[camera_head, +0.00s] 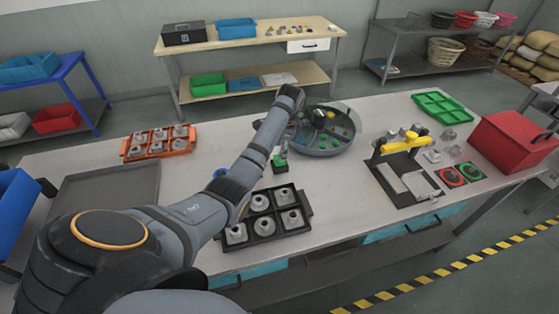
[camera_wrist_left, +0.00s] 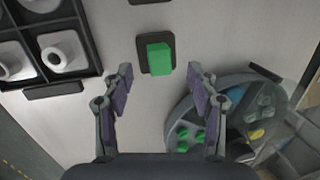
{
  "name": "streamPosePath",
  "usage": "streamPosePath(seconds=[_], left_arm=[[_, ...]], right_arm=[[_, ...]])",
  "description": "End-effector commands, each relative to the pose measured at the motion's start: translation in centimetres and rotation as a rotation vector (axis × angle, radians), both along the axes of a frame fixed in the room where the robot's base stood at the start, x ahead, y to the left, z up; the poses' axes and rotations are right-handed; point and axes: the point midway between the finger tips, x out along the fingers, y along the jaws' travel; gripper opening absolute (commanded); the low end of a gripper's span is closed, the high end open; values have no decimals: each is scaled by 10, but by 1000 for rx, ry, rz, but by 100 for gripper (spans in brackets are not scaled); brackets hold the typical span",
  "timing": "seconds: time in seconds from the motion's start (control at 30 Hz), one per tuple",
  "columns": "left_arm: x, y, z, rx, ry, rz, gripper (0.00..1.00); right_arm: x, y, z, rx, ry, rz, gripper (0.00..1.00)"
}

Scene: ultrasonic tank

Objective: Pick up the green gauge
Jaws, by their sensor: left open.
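The green gauge (camera_head: 281,162) is a small green block on the bench, between the black parts tray (camera_head: 263,228) and the round grey tank (camera_head: 325,152). In the left wrist view the gauge (camera_wrist_left: 159,58) sits on a small dark pad (camera_wrist_left: 143,48), ahead of my fingertips and roughly centred between them. My left gripper (camera_wrist_left: 160,82) is open and empty, with its fingers apart from the gauge. In the head view my left gripper (camera_head: 318,122) shows small and dark near the tank. My right gripper is not in view.
The tank holds several coloured pieces. An orange tray (camera_head: 160,154) of metal parts lies at left. A yellow-handled fixture (camera_head: 405,146), a green tray (camera_head: 442,108) and a red box (camera_head: 512,142) stand at right.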

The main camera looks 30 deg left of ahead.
Motion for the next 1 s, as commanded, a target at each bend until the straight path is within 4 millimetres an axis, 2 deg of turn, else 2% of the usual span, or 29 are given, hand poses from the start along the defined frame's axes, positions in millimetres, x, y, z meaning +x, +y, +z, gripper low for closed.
streamPosePath(seconds=[0.13, 0.3, 0.53, 0.9, 1.0], left_arm=[[2, -1, -22, -3, 7, -1, 59], [4, 3, -45, -1, 4, 0, 59], [4, 3, -48, -1, 2, -1, 59], [4, 3, -48, -1, 2, -1, 10], [4, 3, -48, -1, 2, -1, 0]], right_arm=[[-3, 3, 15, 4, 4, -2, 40], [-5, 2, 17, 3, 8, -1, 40], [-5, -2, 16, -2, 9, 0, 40], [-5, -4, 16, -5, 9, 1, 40], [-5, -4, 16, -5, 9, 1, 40]])
